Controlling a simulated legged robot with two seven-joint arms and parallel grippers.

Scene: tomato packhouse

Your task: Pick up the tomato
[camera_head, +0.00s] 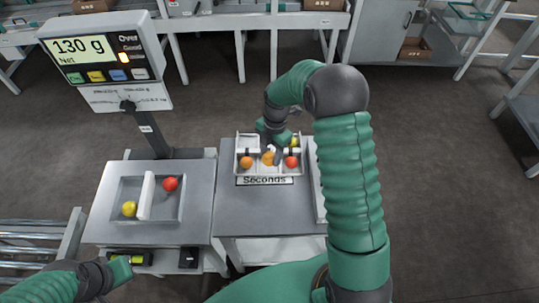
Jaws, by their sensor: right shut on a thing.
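My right gripper (272,155) reaches down into the grey tray (243,140) behind the "Seconds" label (265,181). It is shut on an orange tomato (267,159), which the fingers partly cover. In the same tray are another orange tomato (246,162) to the left, a red tomato (291,161) to the right and a yellowish tomato (294,142) behind, partly hidden. On the scale, a red tomato (170,184) and a yellow tomato (129,209) lie on either side of a white divider (147,196). My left gripper (121,269) is low at the lower left; its jaw opening is unclear.
The scale display (100,50) reads 130 g, with an orange light beside "Good". Its post (143,130) stands behind the scale plate (100,205). A roller conveyor (30,240) is at the left. The grey tabletop (262,212) before the label is clear.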

